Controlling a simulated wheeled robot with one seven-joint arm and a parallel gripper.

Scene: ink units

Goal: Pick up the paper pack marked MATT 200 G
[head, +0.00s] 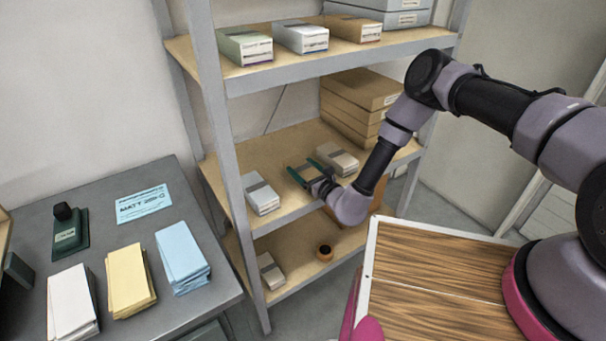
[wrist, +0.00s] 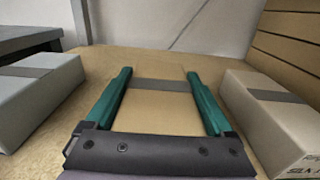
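My gripper (head: 308,173) is over the middle shelf, its two teal fingers spread apart. In the wrist view, a tan surface with a grey band (wrist: 160,85), apparently a paper pack, lies between the fingers (wrist: 160,78); whether they touch it is unclear. No marking on it can be read. A pale blue-grey pack (head: 261,193) is left of the gripper, also in the wrist view (wrist: 38,95). A beige pack (head: 337,158) is to its right; in the wrist view (wrist: 272,115) its label starts with SILK. I cannot read MATT 200 G on any pack.
Large tan boxes (head: 357,100) are stacked at the middle shelf's right back. More packs (head: 301,37) stand on the top shelf. The bottom shelf holds a pack (head: 270,271) and a tape roll (head: 324,252). A blue card (head: 143,204) marked MATT lies on the grey desk; its number is blurred.

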